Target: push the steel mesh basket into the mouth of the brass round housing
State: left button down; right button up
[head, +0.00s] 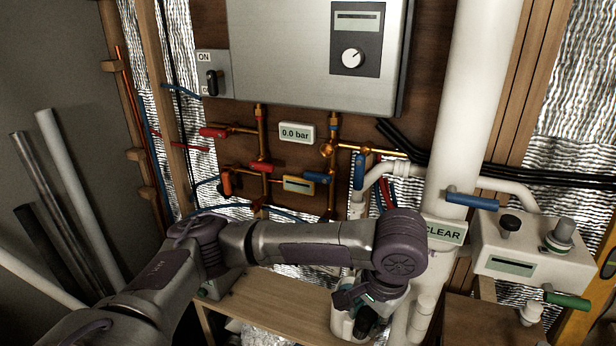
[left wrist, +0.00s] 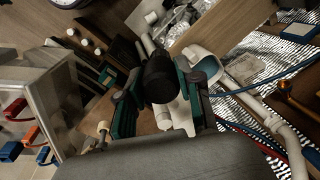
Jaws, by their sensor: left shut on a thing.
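My left gripper (head: 372,297) points down in front of the white pipework, low in the head view. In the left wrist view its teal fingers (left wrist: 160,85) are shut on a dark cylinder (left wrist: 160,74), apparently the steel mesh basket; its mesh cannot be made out. In the head view a dark piece (head: 366,320) shows below the gripper, partly hidden by it. A round brass fitting (head: 327,148), apparently the brass round housing, sits on the copper pipes on the wall, up and left of the gripper and apart from it. Its mouth is too small to see. My right gripper is not in view.
The grey heater (head: 300,50) hangs above the pipes. Valve handles, red (head: 214,132) and blue (head: 359,171), stick out near the fitting. A thick white pipe (head: 474,100) and a white unit (head: 530,255) stand at right. A wooden bench (head: 275,300) lies below.

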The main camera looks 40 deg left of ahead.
pick_arm(q)
jog(key=w+a+r+m+t+y, duration=0.1)
jog(key=w+a+r+m+t, duration=0.25)
jog(key=w, duration=0.45)
jog(key=w+a+r+m+t, duration=0.2)
jog(key=w+r+m+t, duration=0.3)
jog(key=w, duration=0.3)
jog(key=w+a+r+t+p, duration=0.1)
jog(key=a+t, duration=0.3)
jog(key=a, duration=0.6)
jog(key=w+a+r+m+t+y, duration=0.1)
jog(key=a+t, duration=0.3)
jog(key=a, duration=0.6)
jog(key=shift+w+a+r+p, duration=0.35)
jog(key=shift+w+r, duration=0.1)
jog(key=shift+r, duration=0.3)
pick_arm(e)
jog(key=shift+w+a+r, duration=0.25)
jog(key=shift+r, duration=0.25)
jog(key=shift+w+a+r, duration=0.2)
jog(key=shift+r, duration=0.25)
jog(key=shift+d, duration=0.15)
pick_arm(q)
jog(key=x, duration=0.5)
jog(key=shift+w+a, duration=0.15)
jog(key=shift+w, duration=0.15)
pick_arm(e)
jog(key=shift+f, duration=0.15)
